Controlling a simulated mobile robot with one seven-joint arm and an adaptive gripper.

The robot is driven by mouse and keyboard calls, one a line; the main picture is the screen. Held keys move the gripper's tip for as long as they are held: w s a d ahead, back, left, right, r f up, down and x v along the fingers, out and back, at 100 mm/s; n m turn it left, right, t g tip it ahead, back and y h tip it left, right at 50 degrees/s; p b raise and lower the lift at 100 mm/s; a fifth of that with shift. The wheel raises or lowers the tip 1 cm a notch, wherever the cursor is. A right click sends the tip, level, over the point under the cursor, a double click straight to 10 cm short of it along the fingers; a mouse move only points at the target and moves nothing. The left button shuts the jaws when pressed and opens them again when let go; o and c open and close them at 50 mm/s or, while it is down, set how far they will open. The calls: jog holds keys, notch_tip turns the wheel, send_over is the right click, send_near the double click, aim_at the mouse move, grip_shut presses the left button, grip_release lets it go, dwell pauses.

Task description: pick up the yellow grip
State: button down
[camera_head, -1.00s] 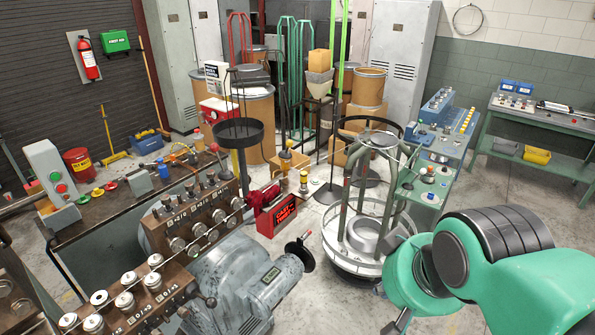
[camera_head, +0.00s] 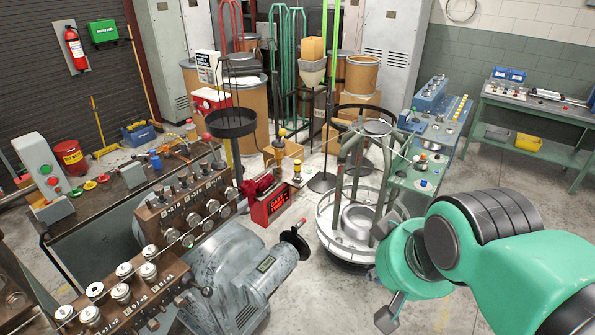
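I cannot single out the yellow grip with certainty. A small yellow-topped piece (camera_head: 297,171) stands by the red box in the middle, and a yellow knob (camera_head: 282,133) shows just behind it. Yellow and orange tools (camera_head: 178,148) lie at the far end of the dark bench, too small to tell apart. My gripper (camera_head: 386,270) is at the lower right, at the end of my green arm. Its two grey fingers stand wide apart with nothing seen between them. It is apart from all these yellow pieces, in front of the round wire stand.
The grey coiling machine (camera_head: 225,280) with rollers fills the lower left. The round wire stand (camera_head: 340,235) is close to my gripper. A green-topped bench (camera_head: 418,180) with yellow parts stands behind it. Bare floor (camera_head: 480,170) lies at right.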

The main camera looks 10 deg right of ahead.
jog(key=c, duration=1.4)
grip_release()
